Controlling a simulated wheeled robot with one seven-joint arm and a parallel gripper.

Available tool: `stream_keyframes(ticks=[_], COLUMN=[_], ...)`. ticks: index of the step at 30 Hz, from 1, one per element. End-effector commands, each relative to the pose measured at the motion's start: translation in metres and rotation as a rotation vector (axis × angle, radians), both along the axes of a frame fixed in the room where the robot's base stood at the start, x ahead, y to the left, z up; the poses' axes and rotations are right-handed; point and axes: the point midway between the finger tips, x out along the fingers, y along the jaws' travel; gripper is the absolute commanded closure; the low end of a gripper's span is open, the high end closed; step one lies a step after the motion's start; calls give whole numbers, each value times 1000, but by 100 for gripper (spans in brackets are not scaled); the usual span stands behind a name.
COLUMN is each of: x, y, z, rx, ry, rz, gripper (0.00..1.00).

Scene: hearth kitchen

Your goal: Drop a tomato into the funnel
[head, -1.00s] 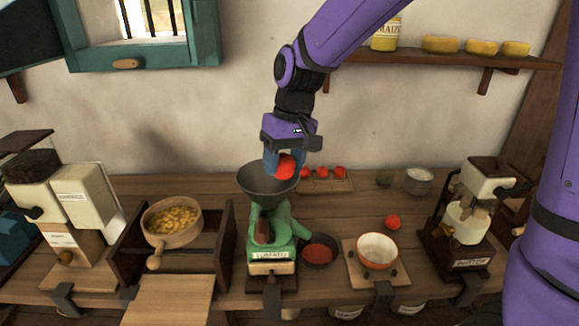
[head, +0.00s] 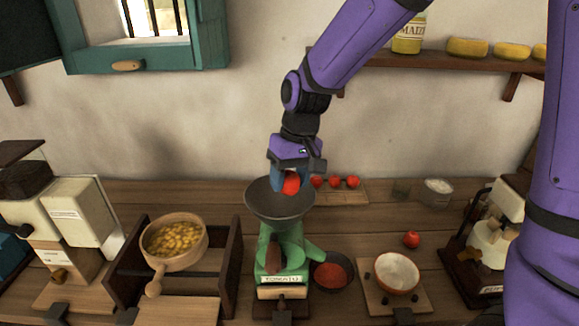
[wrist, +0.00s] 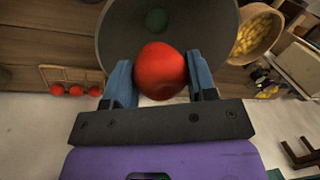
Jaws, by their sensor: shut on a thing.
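My gripper (head: 291,183) is shut on a red tomato (head: 291,186), one blue finger on each side of it. In the wrist view the held tomato (wrist: 161,70) sits between the fingers, in front of the grey funnel (wrist: 118,35). In the head view the funnel (head: 280,205) is a wide dark cone on top of the green mill (head: 267,250) labelled TOMATO. The tomato is at the funnel's mouth, over its back part. I cannot tell whether it touches the funnel wall.
Several more tomatoes (head: 335,182) sit behind on a wooden board, and a loose one (head: 411,240) lies to the right. A bowl of yellow pieces (head: 174,240) stands left of the mill. A dark bowl of red contents (head: 333,271) and a white bowl (head: 397,272) stand right.

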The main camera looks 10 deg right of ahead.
Motion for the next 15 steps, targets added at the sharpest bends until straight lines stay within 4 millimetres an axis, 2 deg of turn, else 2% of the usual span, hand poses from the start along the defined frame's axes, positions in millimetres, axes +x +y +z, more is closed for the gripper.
stream_keyframes(ticks=[6,15], x=[0,0], y=[0,0], z=[-12,-13], rx=[0,0], ry=[1,0], rz=[1,0], gripper=[73,73])
